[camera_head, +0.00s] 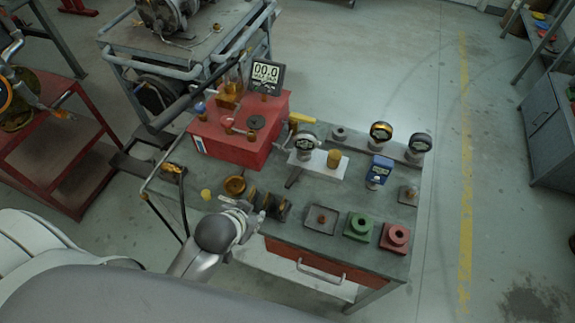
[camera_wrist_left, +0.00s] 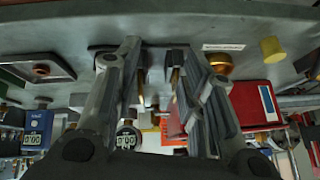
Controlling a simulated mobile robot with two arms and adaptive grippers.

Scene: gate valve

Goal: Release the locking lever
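A dark valve-like fitting with brass parts (camera_head: 276,208) lies near the table's front edge, with a round brass knob (camera_head: 235,186) at its left. My left gripper (camera_head: 246,208) is at the fitting's near left side. In the left wrist view its two fingers (camera_wrist_left: 155,75) are spread, with grey and brass parts of the fitting (camera_wrist_left: 153,68) between them. I cannot tell whether they touch. The brass knob (camera_wrist_left: 220,63) is just right of the fingers there. I cannot make out the locking lever clearly; the fingers may hide it. My right gripper is in neither view.
The grey table (camera_head: 300,190) also holds a red box with a display (camera_head: 230,145), a yellow cylinder (camera_head: 206,194), a blue gauge (camera_head: 378,170), a small tray (camera_head: 320,219), and green (camera_head: 358,226) and red (camera_head: 395,237) blocks.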

